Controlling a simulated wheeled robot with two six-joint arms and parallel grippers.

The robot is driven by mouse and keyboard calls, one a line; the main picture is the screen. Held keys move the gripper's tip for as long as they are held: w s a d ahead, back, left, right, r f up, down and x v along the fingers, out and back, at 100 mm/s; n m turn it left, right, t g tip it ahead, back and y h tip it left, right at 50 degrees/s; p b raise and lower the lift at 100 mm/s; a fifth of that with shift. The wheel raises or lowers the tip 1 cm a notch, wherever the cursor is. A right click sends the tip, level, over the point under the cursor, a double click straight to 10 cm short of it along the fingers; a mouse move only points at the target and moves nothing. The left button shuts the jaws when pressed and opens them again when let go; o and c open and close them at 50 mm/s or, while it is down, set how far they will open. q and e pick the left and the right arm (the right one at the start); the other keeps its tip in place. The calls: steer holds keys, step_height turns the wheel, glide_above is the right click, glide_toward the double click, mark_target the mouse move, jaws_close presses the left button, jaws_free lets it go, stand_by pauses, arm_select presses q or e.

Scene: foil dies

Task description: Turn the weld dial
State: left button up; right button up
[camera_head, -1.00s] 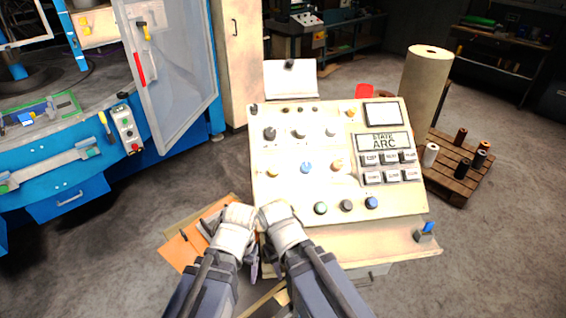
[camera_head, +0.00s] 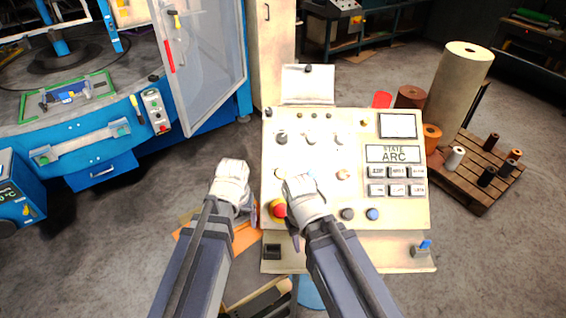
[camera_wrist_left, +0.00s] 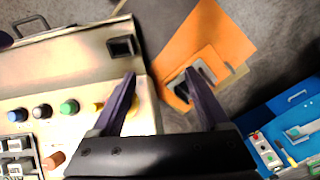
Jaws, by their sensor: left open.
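The pale control panel (camera_head: 405,212) carries several knobs, and I cannot read which is the weld dial. Dark (camera_head: 282,137) and light knobs (camera_head: 310,138) form its upper row. A tan knob (camera_head: 343,174) sits below. A black knob (camera_head: 347,213) and a blue knob (camera_head: 372,213) are at the bottom. My left gripper (camera_head: 248,212) hangs at the panel's left edge; its open, empty fingers show in the left wrist view (camera_wrist_left: 163,88). One finger overlaps a yellow base there, beside the green knob (camera_wrist_left: 69,107). My right gripper (camera_head: 297,236) is over the lower panel, its fingers mostly hidden.
A red button on a yellow base (camera_head: 278,210) lies between my wrists. An orange sheet (camera_wrist_left: 215,45) lies left of the panel. A blue machine (camera_head: 110,140) with an open door stands left. A pallet (camera_head: 470,180) with spools and a big roll (camera_head: 460,85) stand right.

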arm_select(q)
steer(key=w+d+r+t+p, duration=0.1)
steer(key=w+d+r+p, duration=0.15)
steer(key=w+r, duration=0.45)
arm_select(e)
step_height(320, 180, up, 4)
arm_select(q)
steer(key=t, duration=0.3)
glide_toward(281, 172)
steer(key=w+f, duration=0.1)
steer(key=shift+n+g, duration=0.3)
steer(key=shift+n, duration=0.1)
steer(key=b+x, duration=0.7)
steer(key=x, duration=0.1)
arm_select(e)
step_height(281, 172, down, 7)
arm_select(q)
jaws_close()
